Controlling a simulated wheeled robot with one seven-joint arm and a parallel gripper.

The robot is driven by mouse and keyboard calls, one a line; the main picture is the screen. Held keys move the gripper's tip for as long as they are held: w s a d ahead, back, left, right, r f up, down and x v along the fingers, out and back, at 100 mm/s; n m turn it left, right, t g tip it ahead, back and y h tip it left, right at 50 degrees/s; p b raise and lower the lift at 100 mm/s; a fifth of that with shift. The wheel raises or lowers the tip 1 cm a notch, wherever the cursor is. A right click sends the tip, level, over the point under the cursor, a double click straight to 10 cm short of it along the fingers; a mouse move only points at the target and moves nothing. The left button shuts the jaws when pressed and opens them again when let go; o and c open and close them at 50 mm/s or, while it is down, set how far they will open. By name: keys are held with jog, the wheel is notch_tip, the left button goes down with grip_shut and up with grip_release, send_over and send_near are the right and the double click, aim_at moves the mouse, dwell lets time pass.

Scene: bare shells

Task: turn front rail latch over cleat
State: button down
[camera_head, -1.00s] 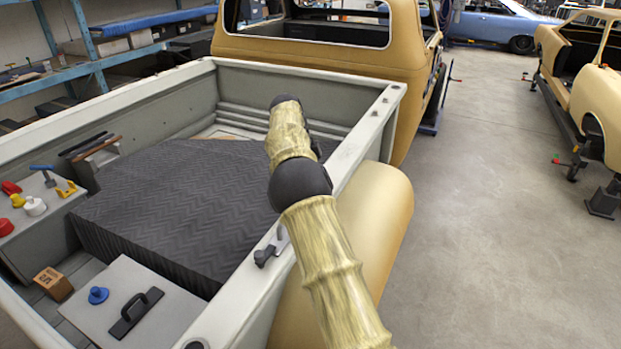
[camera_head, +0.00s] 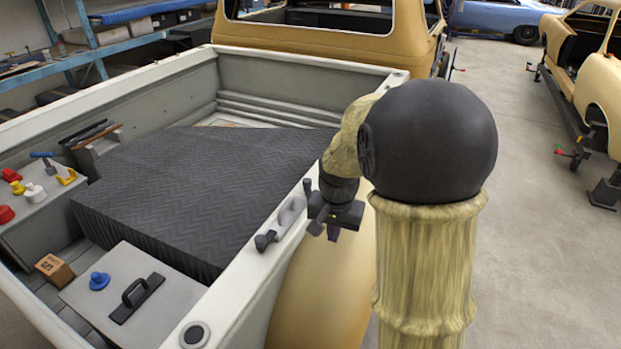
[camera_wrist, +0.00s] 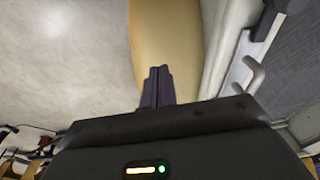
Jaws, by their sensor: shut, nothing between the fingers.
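My gripper (camera_head: 331,232) hangs beside the truck bed's near side rail, on its outer side, above the tan fender. Its dark fingers are together and empty in the wrist view (camera_wrist: 156,72). On the rail is a light grey latch piece (camera_head: 290,212); a bent grey lever (camera_wrist: 257,76) shows right of the fingers in the wrist view. A dark fitting (camera_head: 265,241), possibly the cleat, sits on the rail just nearer the camera than the grey piece. It also appears in the wrist view's upper right (camera_wrist: 263,26). My fingers are apart from both.
The rail (camera_head: 236,293) runs beside the bed. A dark quilted block (camera_head: 190,190) fills much of the bed. A lidded box top with a black handle (camera_head: 137,298) and a wooden block (camera_head: 54,269) lie nearer. Open floor (camera_head: 530,150) lies right of the tan fender (camera_head: 322,290).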

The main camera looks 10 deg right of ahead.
jog(key=s+a+f+n, duration=0.1)
jog(key=s+n, duration=0.2)
jog(key=s, duration=0.3)
jog(key=s+a+f+n+t, duration=0.1)
jog(key=s+a+f+n, duration=0.1)
jog(key=s, duration=0.4)
jog(key=shift+n, duration=0.7)
